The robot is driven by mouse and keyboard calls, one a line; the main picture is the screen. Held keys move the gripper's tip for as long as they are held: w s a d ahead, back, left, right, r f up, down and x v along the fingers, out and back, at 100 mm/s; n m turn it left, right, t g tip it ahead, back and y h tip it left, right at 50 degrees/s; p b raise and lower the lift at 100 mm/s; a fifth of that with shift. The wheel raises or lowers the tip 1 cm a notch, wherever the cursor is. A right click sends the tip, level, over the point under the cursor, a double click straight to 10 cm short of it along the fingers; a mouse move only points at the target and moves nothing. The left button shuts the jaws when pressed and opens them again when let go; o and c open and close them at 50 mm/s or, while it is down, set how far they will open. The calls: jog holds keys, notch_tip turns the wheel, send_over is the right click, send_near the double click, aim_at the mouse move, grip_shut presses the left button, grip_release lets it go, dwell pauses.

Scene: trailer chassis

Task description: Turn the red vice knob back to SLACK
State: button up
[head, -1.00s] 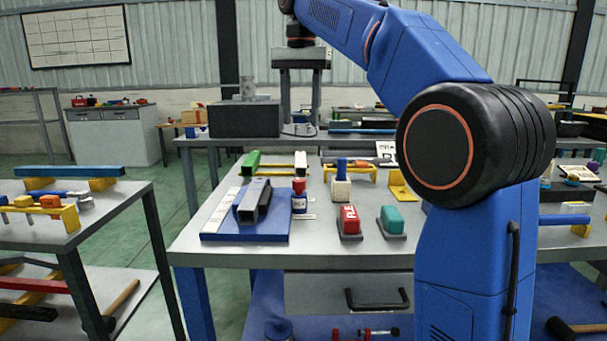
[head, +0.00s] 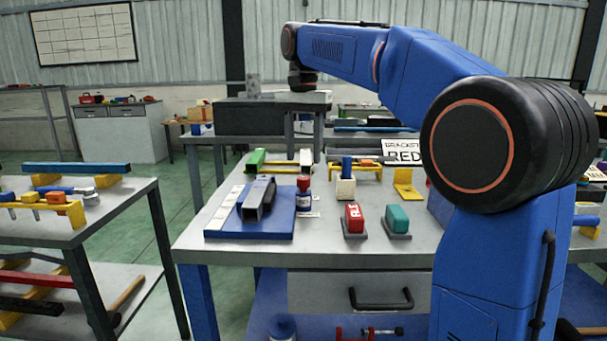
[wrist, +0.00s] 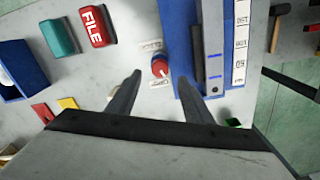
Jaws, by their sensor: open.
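The red vice knob (head: 303,184) sits on a small blue-and-white base beside the blue plate on the bench. In the wrist view the knob (wrist: 160,67) shows from above, between the fingertips in the picture. Small white labels (wrist: 151,45) lie on either side of it, too small to read surely. The blue plate (head: 222,232) carries a grey metal bar (head: 257,203) and a white marked strip. My gripper (head: 303,152) is open, pointing down above the knob; its fingers also show in the wrist view (wrist: 158,74). I see no contact with the knob.
A red FILE block (head: 355,218) and a teal block (head: 397,218) stand right of the knob. A white block with a blue top (head: 345,186), a yellow bracket (head: 405,185) and a green block (head: 255,160) stand farther back. The bench front is clear.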

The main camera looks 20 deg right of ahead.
aim_at(304, 178)
jog(key=shift+f, duration=3.2)
jog(key=shift+c, duration=0.3)
jog(key=c, duration=1)
